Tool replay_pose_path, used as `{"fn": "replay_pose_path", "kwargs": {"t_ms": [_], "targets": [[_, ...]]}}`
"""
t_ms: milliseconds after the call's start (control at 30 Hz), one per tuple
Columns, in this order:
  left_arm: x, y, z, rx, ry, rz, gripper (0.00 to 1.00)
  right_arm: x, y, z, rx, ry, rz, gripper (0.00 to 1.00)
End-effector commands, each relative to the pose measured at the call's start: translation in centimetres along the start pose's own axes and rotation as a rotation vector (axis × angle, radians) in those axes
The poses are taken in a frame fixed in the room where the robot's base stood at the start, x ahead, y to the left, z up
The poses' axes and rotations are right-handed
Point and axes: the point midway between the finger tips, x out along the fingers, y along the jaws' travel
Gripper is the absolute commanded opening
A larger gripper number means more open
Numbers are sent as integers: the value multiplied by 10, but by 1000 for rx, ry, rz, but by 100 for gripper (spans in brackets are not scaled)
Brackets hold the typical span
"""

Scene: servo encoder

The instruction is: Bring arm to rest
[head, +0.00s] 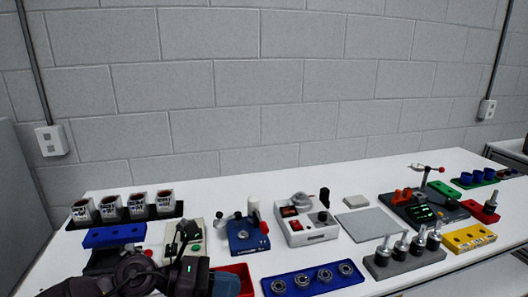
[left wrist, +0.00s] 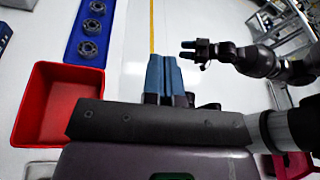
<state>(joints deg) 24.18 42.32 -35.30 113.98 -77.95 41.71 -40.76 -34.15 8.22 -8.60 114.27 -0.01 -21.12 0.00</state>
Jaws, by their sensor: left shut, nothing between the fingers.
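My left gripper (head: 226,286) is low at the front left of the table in the head view, beside the red bin (head: 243,272). In the left wrist view its blue fingers (left wrist: 164,74) are together with nothing between them. The red bin (left wrist: 60,105) lies left of the fingers there, apart from them. My right gripper (left wrist: 190,50) shows as a dark shape at the upper right of the left wrist view, away from the left one. It is too small to tell its jaws, and it is outside the head view.
A blue tray (head: 268,287) with several ring-shaped parts is right of the bin. Behind stand several cups (head: 137,205), a blue fixture (head: 245,236) and a grey device (head: 305,228). A grey plate (head: 366,224) lies bare near a grey holder with upright pins (head: 401,246).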

Motion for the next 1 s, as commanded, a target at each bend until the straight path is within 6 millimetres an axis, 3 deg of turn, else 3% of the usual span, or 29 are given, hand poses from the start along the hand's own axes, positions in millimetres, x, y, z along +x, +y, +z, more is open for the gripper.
{"fn": "replay_pose_path", "kwargs": {"t_ms": [100,233,333,467,567,767,1000], "targets": [[0,-9,23,-205,-262,47,0,-1,0,4,1,-9,1,43],[-16,-7,42,-443,-533,109,0,-3,0,10,2,-20,2,43],[-35,0,48,-638,-731,165,0,-4,1,12,3,-24,3,43],[-65,12,42,-902,-978,246,0,-4,0,11,2,-23,2,43],[-91,20,26,-1110,-1160,316,0,-3,0,10,2,-20,2,43],[-140,25,-31,-1529,-1500,479,0,-1,0,3,2,-7,1,43],[-179,-6,-125,-2029,-1859,727,0,1,-1,-3,1,5,-1,43]]}}
